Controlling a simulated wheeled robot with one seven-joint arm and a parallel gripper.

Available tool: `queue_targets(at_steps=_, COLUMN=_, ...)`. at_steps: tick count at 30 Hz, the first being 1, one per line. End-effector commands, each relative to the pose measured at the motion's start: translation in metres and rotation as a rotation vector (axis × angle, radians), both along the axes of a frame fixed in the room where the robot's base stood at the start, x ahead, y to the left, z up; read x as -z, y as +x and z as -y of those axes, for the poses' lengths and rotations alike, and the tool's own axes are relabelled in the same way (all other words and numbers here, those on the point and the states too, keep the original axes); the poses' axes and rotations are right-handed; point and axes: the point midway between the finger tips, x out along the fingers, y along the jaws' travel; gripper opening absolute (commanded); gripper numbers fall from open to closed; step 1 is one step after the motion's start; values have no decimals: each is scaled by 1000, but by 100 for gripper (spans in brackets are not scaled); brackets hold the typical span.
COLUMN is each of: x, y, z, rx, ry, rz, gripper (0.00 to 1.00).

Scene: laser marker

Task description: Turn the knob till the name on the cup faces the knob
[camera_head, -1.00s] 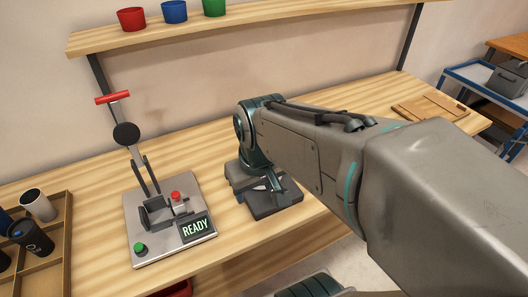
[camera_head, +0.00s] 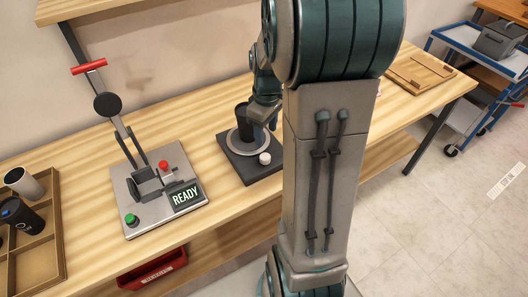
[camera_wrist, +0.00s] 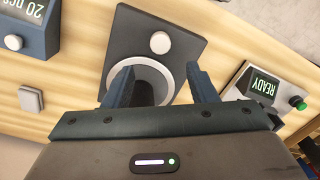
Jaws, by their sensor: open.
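A black cup (camera_head: 243,114) stands on a grey round plate (camera_head: 240,141) on a dark square base (camera_head: 268,172). A white knob (camera_head: 265,158) sits on the base's front corner. In the wrist view the knob (camera_wrist: 160,42) lies beyond the round plate (camera_wrist: 118,76), on the dark base (camera_wrist: 192,40). My gripper (camera_wrist: 160,68) is open, its fingers spread above the plate. A dark shape between them appears to be the cup (camera_wrist: 145,93). No name is visible on the cup. In the head view my arm partly hides the gripper.
The marking press with a READY display (camera_head: 186,196), a red button and a green button stands left of the base. A tray with cups (camera_head: 52,235) is at far left. A wooden board (camera_head: 420,72) lies at the far right. A device with a display (camera_wrist: 28,22) shows in the wrist view.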

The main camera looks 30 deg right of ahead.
Motion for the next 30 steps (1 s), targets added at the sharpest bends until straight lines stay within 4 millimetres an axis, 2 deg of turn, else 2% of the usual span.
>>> queue_targets(at_steps=1, x=13, y=-1, z=-1, rx=0, ry=2, rz=-6, gripper=52)
queue_targets(at_steps=6, x=49, y=-2, z=-2, rx=0, ry=2, rz=-5, gripper=52)
queue_targets(at_steps=12, x=81, y=-2, z=-3, rx=0, ry=1, rz=-2, gripper=52)
queue_targets(at_steps=18, x=95, y=-2, z=-3, rx=0, ry=1, rz=0, gripper=52)
queue_targets(at_steps=27, x=96, y=-2, z=-3, rx=1, ry=0, rz=1, gripper=52)
queue_targets(at_steps=30, x=96, y=-2, z=-3, rx=1, ry=0, rz=1, gripper=24)
